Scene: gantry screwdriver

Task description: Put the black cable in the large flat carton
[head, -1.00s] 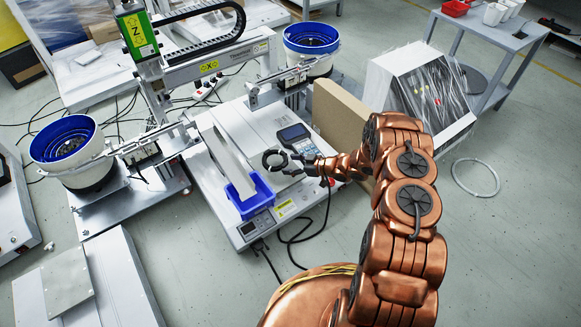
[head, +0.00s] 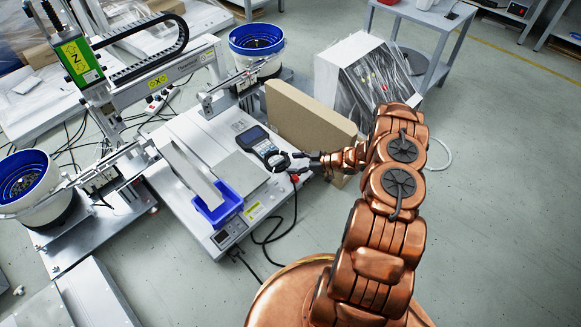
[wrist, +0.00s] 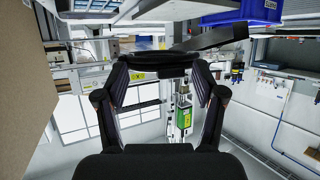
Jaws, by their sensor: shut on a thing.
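My gripper (head: 296,161) is over the front right of the machine's white table, beside the handheld control box. In the wrist view, its fingers (wrist: 163,70) stand apart with a dark thing, the black cable (wrist: 158,61), spanning between their tips. The cable looks like a small coil seen nearly edge-on; it shows in the head view only as a small dark shape. The large flat carton (head: 308,118) is brown and stands on edge just behind and right of my gripper. It also fills the left edge of the wrist view (wrist: 24,90). Its opening is hard to make out.
The control box (head: 258,144) lies on the table, its own dark lead hanging to the floor. A blue bin (head: 219,207) sits near the front, under a metal channel. A plastic-wrapped white box (head: 370,75) stands beyond the carton. Floor at the right is open.

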